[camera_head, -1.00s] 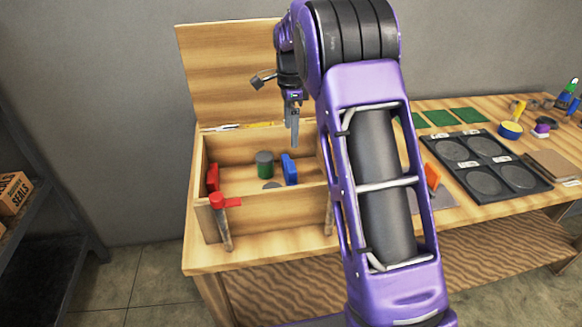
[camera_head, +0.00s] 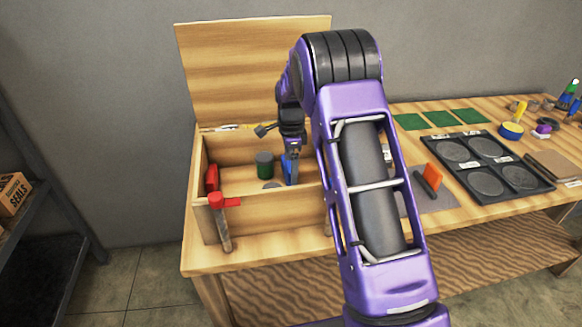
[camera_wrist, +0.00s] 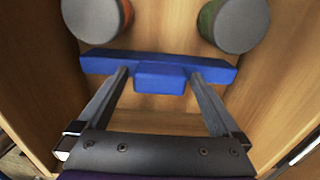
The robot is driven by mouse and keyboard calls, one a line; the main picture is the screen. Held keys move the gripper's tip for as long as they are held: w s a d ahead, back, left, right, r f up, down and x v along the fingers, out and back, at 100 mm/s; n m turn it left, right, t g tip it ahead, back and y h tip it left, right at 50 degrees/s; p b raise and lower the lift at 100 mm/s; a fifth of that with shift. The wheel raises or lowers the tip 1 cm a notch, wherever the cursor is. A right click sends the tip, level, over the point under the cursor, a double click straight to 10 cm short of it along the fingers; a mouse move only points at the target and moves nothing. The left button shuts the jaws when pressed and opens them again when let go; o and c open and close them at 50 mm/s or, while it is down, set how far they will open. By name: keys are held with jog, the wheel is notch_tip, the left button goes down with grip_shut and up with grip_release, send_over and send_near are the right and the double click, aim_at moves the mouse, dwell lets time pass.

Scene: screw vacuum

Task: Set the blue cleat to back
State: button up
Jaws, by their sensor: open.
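The blue cleat (camera_head: 288,170) is inside the open wooden box (camera_head: 262,212), toward its right side. In the wrist view it is a long blue bar (camera_wrist: 158,66) with a raised block at its middle. My gripper (camera_head: 291,155) reaches down into the box at the cleat. In the wrist view my open gripper (camera_wrist: 160,72) has one finger on each side of the raised block, with gaps between the fingers and the block. The fingertips reach the bar's near edge; I cannot tell whether they touch it.
A green cylinder with a grey top (camera_head: 264,164) stands left of the cleat. A red block (camera_head: 212,177) is at the box's left wall. A red-handled clamp (camera_head: 219,203) is at the front left. A black tray (camera_head: 490,165) lies on the table at right.

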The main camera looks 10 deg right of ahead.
grip_shut()
dwell(0.3)
jog(key=shift+d, duration=0.1)
jog(key=d, duration=0.6)
jog(key=shift+d+p, duration=0.3)
jog(key=shift+d, duration=0.1)
grip_release()
notch_tip(320, 180, up, 18)
jog(key=p, duration=0.1)
jog(key=shift+f, duration=0.25)
